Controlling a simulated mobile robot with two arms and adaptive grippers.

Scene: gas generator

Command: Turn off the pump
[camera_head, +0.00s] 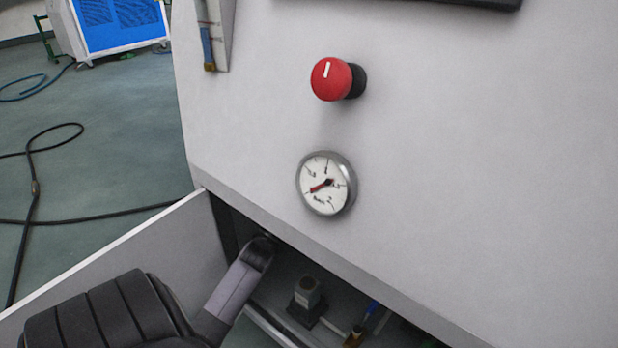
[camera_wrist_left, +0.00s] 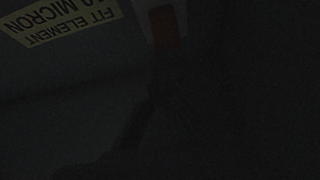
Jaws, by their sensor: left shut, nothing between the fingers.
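A red knob (camera_head: 331,79) with a white line on its face sits on the front of a pale cabinet (camera_head: 470,150). The line stands nearly upright. A round gauge (camera_head: 325,185) with a red needle is below it. My left arm comes in from the lower left. My left gripper (camera_head: 260,252) is shut and empty, with its dark tip at the opening under the cabinet front, below and left of the gauge. The left wrist view is very dark. It shows a yellow label (camera_wrist_left: 65,20) reading "FIT ELEMENT" and "MICRON", and a dim reddish part (camera_wrist_left: 166,20). My right gripper is out of view.
A pale open door panel (camera_head: 120,250) stands left of the opening. Inside are a small block-like fitting (camera_head: 307,295) and a blue-handled part (camera_head: 371,309). Black hose (camera_head: 36,185) lies on the green floor. A blue and white unit (camera_head: 115,25) stands at the back left.

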